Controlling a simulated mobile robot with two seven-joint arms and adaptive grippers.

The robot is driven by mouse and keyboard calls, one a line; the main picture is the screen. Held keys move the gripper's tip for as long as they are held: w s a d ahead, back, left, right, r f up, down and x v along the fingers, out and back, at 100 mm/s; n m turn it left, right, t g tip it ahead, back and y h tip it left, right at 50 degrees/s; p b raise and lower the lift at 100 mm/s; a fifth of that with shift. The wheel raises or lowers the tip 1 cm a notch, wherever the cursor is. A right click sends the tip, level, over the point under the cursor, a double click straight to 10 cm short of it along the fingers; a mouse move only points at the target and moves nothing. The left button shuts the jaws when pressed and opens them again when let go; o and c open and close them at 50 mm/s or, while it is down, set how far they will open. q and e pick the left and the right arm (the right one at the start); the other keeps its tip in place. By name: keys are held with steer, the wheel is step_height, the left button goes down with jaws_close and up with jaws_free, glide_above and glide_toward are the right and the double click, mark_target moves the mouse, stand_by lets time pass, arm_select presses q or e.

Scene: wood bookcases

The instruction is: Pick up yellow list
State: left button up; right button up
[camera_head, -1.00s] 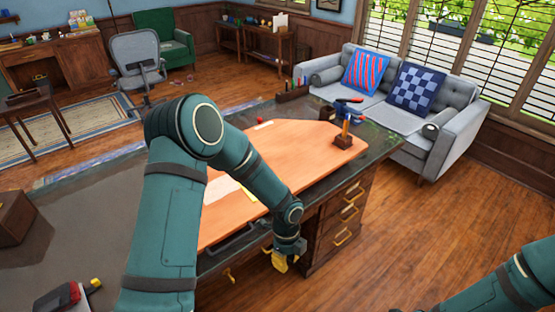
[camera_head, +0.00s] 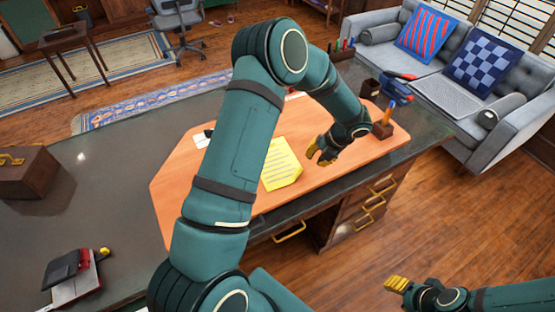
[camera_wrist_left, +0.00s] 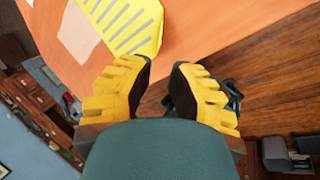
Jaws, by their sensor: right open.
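The yellow list (camera_head: 282,166), a sheet with dark lines of writing, lies flat on the orange-brown desk pad (camera_head: 172,182). My left arm hides part of the area at its left. My left gripper (camera_head: 322,152) is over the pad, right of the list and apart from it, with nothing in its fingers. In the left wrist view its yellow fingers (camera_wrist_left: 160,95) are spread apart, and the list (camera_wrist_left: 125,22) shows beyond them at the top. My right gripper (camera_head: 397,285) is open and empty at the lower right, away from the desk, over the floor.
A pen holder (camera_head: 383,128) stands on the pad's right end, with a blue and red item (camera_head: 396,88) behind it. A brown case (camera_head: 25,172) and a dark red-edged item (camera_head: 72,276) are at the desk's left. The desk's front edge has drawers below.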

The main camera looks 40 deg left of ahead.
mark_target(302, 170)
arm_select(q)
steer(key=x, duration=1)
steer(key=shift+w+f, duration=0.1)
jaws_close()
